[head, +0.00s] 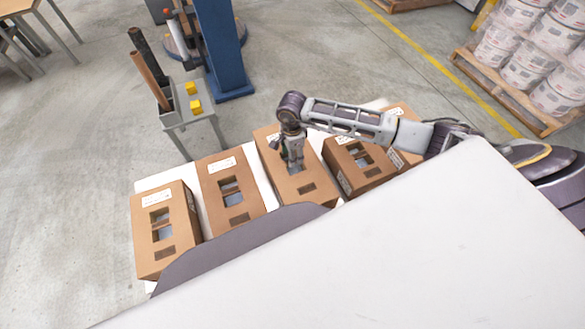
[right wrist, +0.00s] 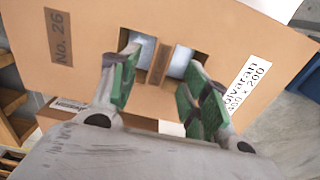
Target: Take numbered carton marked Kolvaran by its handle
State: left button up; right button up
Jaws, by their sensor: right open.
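The carton marked Kolvaran (right wrist: 215,30) fills the right wrist view. It is brown, with a white printed label (right wrist: 241,93) reading "olvaran" in part and a "No. 26" tag (right wrist: 60,38). Its handle (right wrist: 163,64) is a cardboard strip between two cutouts. My right gripper (right wrist: 160,92) is open, its green-padded fingers on either side of the strip; I cannot tell whether they touch it. In the head view, my right gripper (head: 293,165) points down over the middle carton (head: 266,146) of a row and hides its handle. My left gripper is not in view.
Similar cartons stand on a white surface (head: 144,186): two to the left (head: 146,252) (head: 214,168), and others to the right (head: 354,181) (head: 401,112). Behind are a small grey stand (head: 194,118) with yellow blocks and a blue column (head: 221,45). Pallets of tubs (head: 515,95) stand far right.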

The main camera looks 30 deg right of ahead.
jog(key=shift+f, duration=0.5)
notch_tip(320, 180, down, 3)
jog(key=shift+r+p, duration=0.1)
jog(key=shift+p, duration=0.25)
jog(key=shift+f, duration=0.7)
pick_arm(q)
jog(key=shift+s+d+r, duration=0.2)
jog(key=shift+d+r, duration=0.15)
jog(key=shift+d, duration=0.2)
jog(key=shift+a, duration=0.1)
